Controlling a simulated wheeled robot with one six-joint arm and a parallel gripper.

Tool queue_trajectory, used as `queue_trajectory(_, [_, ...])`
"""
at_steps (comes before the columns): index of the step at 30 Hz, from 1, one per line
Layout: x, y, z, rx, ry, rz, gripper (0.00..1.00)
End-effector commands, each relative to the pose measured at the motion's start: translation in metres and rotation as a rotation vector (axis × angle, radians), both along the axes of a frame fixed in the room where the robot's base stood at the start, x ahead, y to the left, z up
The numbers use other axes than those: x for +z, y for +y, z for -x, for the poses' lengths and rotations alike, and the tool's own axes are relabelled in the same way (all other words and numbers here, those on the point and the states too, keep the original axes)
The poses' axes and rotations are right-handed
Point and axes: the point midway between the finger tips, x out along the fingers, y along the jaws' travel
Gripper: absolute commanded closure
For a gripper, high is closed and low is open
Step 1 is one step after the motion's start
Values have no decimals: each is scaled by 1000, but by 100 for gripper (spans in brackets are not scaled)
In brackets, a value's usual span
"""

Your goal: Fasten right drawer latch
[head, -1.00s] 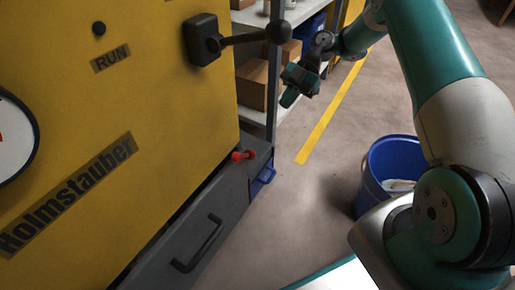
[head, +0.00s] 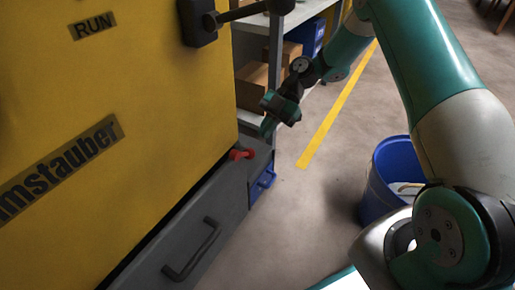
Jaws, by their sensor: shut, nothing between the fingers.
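The grey drawer (head: 190,232) with a dark bar handle (head: 193,250) sits at the foot of the yellow machine (head: 130,170). A red latch knob (head: 242,154) is at the drawer's right end, just below the yellow panel. A blue part (head: 262,183) shows at the right side of the drawer; I cannot tell if it belongs to the latch. My gripper (head: 267,127) is shut and empty. In the picture it is above and right of the red latch, apart from it, with its fingertips pointing down and left.
A black lever (head: 240,13) juts from the machine at the top. A shelf with cardboard boxes (head: 252,87) stands behind my gripper. A blue bucket (head: 388,180) stands on the floor to the right.

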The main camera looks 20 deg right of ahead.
Motion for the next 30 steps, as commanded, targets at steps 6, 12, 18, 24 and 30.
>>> queue_trajectory(6, [-21, 22, 8, 1, -1, -1, 100])
queue_trajectory(12, [-23, 27, 10, 0, -1, -1, 100])
queue_trajectory(18, [-22, 27, 10, 0, -1, -1, 100])
queue_trajectory(24, [-23, 27, 12, -1, -1, 0, 100])
queue_trajectory(30, [-28, 32, 20, 5, 0, 0, 100])
